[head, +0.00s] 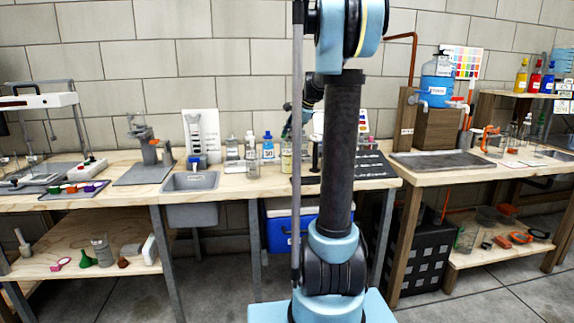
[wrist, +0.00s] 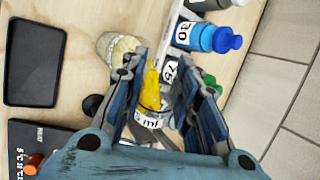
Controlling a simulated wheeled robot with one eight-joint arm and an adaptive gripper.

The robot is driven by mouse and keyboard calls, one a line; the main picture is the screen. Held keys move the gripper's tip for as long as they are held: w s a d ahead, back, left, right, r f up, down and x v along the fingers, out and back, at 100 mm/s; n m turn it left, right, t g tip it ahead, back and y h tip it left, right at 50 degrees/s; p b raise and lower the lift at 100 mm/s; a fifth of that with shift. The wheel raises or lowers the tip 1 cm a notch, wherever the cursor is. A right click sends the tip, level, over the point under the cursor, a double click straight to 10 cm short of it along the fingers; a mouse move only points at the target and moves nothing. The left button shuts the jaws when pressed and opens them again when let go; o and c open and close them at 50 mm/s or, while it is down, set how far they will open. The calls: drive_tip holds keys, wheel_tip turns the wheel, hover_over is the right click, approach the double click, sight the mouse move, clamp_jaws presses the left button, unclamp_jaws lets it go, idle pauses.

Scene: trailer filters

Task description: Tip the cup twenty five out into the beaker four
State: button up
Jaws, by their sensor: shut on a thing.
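My gripper (wrist: 163,62) is shut on a small clear cup (wrist: 149,121) with a white label that seems to end in "ml"; its number is not fully readable. Yellow stuff shows at the cup, between the fingers. A round glass vessel (wrist: 118,49) with pale yellow contents is just beyond the left finger in the wrist view. I cannot read a four on it, so I cannot tell if it is beaker four. In the head view my arm hides most of the gripper and the held cup.
A blue-capped bottle marked 30 (wrist: 205,37) stands right of the gripper in the wrist view. A dark flat pad (wrist: 35,62) lies at left. A sink (head: 190,181) is left of the bottles in the head view. Bare wood lies between pad and vessel.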

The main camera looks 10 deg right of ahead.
drive_tip(key=shift+s+a+r+n+t+h, duration=0.15)
drive_tip(key=shift+n+t+h, duration=0.1)
drive_tip(key=shift+h, duration=0.5)
drive_tip(key=shift+w+a+f+n+t+h, duration=0.15)
drive_tip(key=shift+n+h, duration=0.1)
drive_tip(key=shift+h, duration=0.5)
idle(2.5)
drive_tip(key=shift+s+a+r+n+t+h, duration=0.15)
drive_tip(key=shift+n+t+h, duration=0.1)
drive_tip(key=shift+h, duration=0.55)
drive_tip(key=shift+a+n+t+h, duration=0.15)
drive_tip(key=shift+n+h, duration=0.1)
drive_tip(key=shift+h, duration=0.55)
idle(2.4)
